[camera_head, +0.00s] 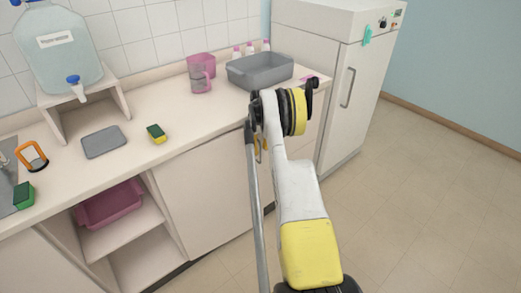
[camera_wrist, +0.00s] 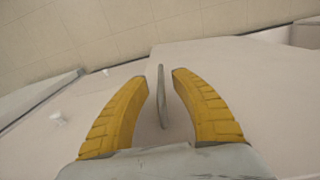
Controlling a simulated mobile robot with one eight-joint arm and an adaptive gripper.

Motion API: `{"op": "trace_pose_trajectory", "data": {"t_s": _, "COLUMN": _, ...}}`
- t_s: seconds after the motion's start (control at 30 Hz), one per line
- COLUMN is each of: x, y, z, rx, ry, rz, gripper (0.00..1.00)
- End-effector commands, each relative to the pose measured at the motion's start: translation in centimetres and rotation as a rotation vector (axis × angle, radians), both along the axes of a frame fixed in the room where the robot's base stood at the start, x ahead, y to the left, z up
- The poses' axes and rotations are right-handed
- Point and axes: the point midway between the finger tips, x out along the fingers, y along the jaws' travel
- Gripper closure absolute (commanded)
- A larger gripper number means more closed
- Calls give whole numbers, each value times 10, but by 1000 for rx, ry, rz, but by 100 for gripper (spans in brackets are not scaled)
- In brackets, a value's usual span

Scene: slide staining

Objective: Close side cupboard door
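My gripper (camera_wrist: 160,77) shows in the wrist view as two yellow fingers, spread apart. A thin grey handle (camera_wrist: 161,95) stands between them, with a gap visible on each side. The handle is in front of a pale panel (camera_wrist: 225,60), which looks like the cupboard front. In the head view my arm reaches to the right end of the counter, and only a bit of yellow finger shows beside it. The cupboard front (camera_head: 205,195) below the counter is pale and plain. My arm hides part of the right-hand fronts, so I cannot tell how far the side door stands open.
A white fridge (camera_head: 335,85) stands right of the counter. An open shelf with a pink tub (camera_head: 108,205) is at lower left. A grey basin (camera_head: 260,70), pink jug (camera_head: 201,78) and sponge (camera_head: 156,134) are on the counter. Floor at right is clear.

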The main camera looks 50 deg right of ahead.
Motion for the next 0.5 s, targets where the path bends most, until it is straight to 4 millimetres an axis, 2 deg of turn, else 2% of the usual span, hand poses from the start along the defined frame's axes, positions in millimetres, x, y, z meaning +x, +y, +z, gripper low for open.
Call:
{"op": "trace_pose_trajectory", "data": {"t_s": 0.17, "x": 0, "y": 0, "z": 10, "rx": 0, "ry": 0, "rz": 0, "gripper": 70}}
{"op": "trace_pose_trajectory", "data": {"t_s": 0.27, "x": 0, "y": 0, "z": 27, "rx": 0, "ry": 0, "rz": 0, "gripper": 70}}
{"op": "trace_pose_trajectory", "data": {"t_s": 0.5, "x": 0, "y": 0, "z": 80, "rx": 0, "ry": 0, "rz": 0, "gripper": 70}}
